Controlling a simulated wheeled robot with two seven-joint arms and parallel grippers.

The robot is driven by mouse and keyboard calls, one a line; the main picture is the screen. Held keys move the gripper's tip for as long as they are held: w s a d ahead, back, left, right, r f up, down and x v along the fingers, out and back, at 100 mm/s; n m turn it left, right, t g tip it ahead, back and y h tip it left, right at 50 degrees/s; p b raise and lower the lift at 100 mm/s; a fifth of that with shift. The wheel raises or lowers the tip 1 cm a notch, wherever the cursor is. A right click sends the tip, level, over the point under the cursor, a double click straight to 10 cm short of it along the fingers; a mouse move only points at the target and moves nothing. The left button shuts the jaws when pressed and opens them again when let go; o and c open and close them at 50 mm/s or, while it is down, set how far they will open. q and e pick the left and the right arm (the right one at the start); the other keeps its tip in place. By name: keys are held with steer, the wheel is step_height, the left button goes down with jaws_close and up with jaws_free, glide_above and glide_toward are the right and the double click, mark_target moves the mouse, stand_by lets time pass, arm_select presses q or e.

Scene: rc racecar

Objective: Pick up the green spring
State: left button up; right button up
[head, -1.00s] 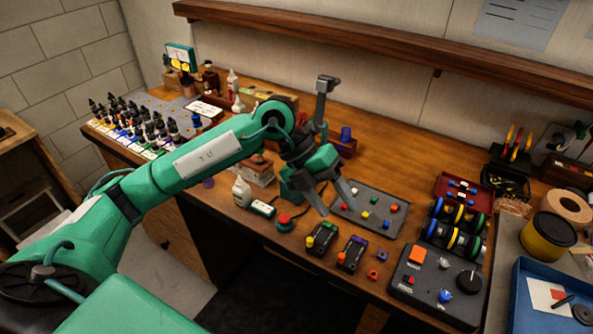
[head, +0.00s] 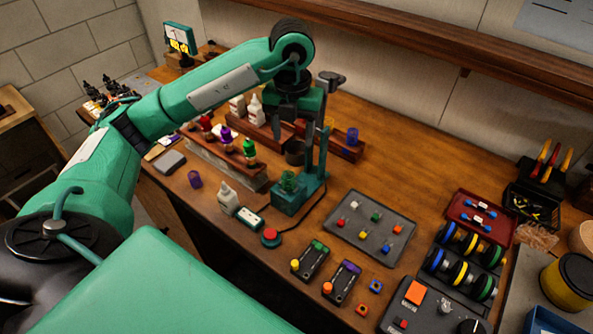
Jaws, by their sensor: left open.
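The green spring (head: 289,182) appears as a small green coil standing upright on the teal base of a small press (head: 291,201). My left gripper (head: 294,142) points down in front of the press column, above the spring in the picture. Its jaws are open and apart from the spring, and the fingertips are hard to separate from the dark press parts behind. My right gripper is not in view.
A purple spring (head: 194,179) stands left of the press, and a blue one (head: 352,137) behind right. A grey tray (head: 348,246) lies right.

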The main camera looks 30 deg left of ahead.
arm_select(q)
steer(key=p, duration=0.1)
glide_toward(288, 176)
steer(key=d, duration=0.1)
steer(key=f+p, duration=0.1)
steer(key=f, duration=0.1)
steer(key=f+p, duration=0.1)
steer(key=f, duration=0.2)
steer(key=s+f+p, duration=0.1)
steer(key=f, duration=0.1)
steer(key=shift+s+a+f, duration=0.1)
steer(key=shift+a+f, duration=0.05)
steer(key=shift+f, duration=0.55)
steer(key=c, duration=1)
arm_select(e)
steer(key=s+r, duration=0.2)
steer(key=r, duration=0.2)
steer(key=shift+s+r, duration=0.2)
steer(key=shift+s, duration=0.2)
